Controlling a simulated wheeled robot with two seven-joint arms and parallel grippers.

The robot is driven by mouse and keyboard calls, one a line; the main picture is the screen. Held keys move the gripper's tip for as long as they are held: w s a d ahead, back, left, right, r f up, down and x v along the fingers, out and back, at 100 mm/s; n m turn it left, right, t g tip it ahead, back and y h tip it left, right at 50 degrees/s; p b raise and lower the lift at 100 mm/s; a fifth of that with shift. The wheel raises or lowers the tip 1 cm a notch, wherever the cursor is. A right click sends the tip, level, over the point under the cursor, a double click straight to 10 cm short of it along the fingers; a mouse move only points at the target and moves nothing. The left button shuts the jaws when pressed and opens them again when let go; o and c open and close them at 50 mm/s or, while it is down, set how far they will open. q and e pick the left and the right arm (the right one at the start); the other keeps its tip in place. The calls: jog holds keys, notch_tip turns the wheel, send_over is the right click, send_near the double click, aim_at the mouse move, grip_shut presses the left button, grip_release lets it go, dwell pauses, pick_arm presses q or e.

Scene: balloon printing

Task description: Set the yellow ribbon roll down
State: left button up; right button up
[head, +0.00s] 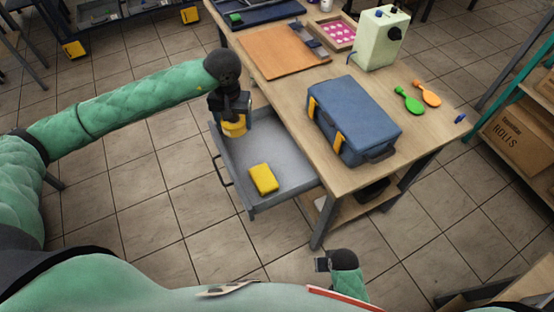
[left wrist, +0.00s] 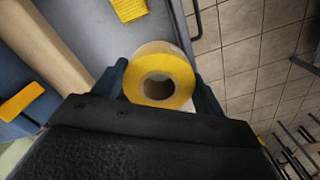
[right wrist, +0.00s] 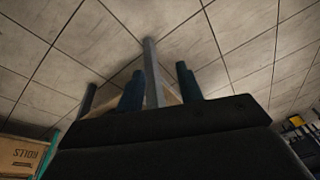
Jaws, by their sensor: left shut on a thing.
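The yellow ribbon roll (head: 234,127) is held by my left gripper (head: 235,112) at the far end of the open grey drawer (head: 232,180). In the left wrist view the roll (left wrist: 178,67) sits between the two fingers of my left gripper (left wrist: 160,85), with its round hole facing the camera. I cannot tell whether the roll touches the drawer floor. My right gripper (head: 322,262) is low in front of me, away from the table. In the right wrist view its two fingers (right wrist: 160,90) stand apart with nothing between them.
A yellow block (head: 263,179) lies in the near part of the drawer. The drawer floor between roll and block is clear.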

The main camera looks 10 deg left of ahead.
pick_arm(q)
notch_tip(320, 180, down, 6)
jog(key=w+n+b, duration=0.1)
jog(key=n+b, duration=0.1)
jog(key=b, duration=0.3)
jog(key=n+b, duration=0.2)
jog(key=n, duration=0.8)
send_over(248, 146)
jog(key=f, duration=0.2)
notch_tip(248, 146, down, 5)
jog(key=shift+a+r+p, duration=0.1)
jog(key=shift+p, duration=0.5)
jog(key=shift+f+p, duration=0.45)
jog(key=shift+f, duration=2)
pick_arm(e)
jog(key=a+v, duration=0.2)
jog(key=v, duration=1.6)
jog(key=shift+w+r+y, duration=0.15)
jog(key=shift+r+y, duration=0.15)
jog(key=shift+r, duration=0.2)
